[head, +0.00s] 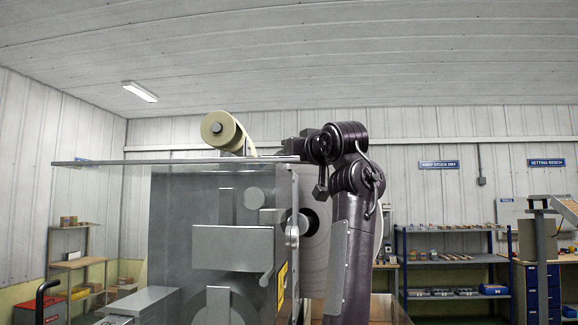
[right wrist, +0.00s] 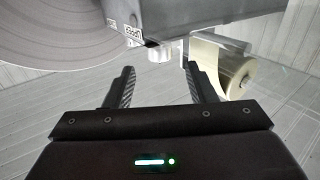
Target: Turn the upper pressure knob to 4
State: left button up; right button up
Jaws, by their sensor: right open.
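The wrapper machine (head: 190,210) stands in the middle of the head view as a grey cabinet with a clear sheet across its top. In the right wrist view a small pale cylindrical knob (right wrist: 161,51) sticks out below a grey housing, beside a white label (right wrist: 133,30) with dark marks. I cannot tell whether it is the upper pressure knob, nor read its setting. My right gripper (right wrist: 160,74) is open and empty. Its fingers point towards the knob, which shows between and beyond the fingertips, apparently apart from them. In the head view its fingers are not clear. My left gripper is not in view.
A cream film roll (head: 222,130) sits above the machine; a film roll (right wrist: 238,72) shows right of my fingers in the wrist view. A large pale disc (right wrist: 60,35) lies to their left. Shelves (head: 450,262) stand behind on the right.

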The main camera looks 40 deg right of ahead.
jog(key=shift+d, duration=0.15)
jog(key=s+d+n+y, duration=0.1)
jog(key=d+n+y, duration=0.1)
jog(key=d+y, duration=0.4)
jog(key=w+a+n+y+p, duration=0.1)
jog(key=w+p, duration=0.1)
jog(key=w, duration=0.1)
jog(key=w+a+n+y+p, duration=0.1)
jog(key=w+n+y+p, duration=0.1)
jog(key=w+a+n+y+p, duration=0.1)
jog(key=w+n+y+p, duration=0.1)
jog(key=w, duration=0.1)
jog(key=shift+w+a+r, duration=0.2)
jog(key=shift+w+a, duration=0.1)
jog(key=shift+a, duration=0.2)
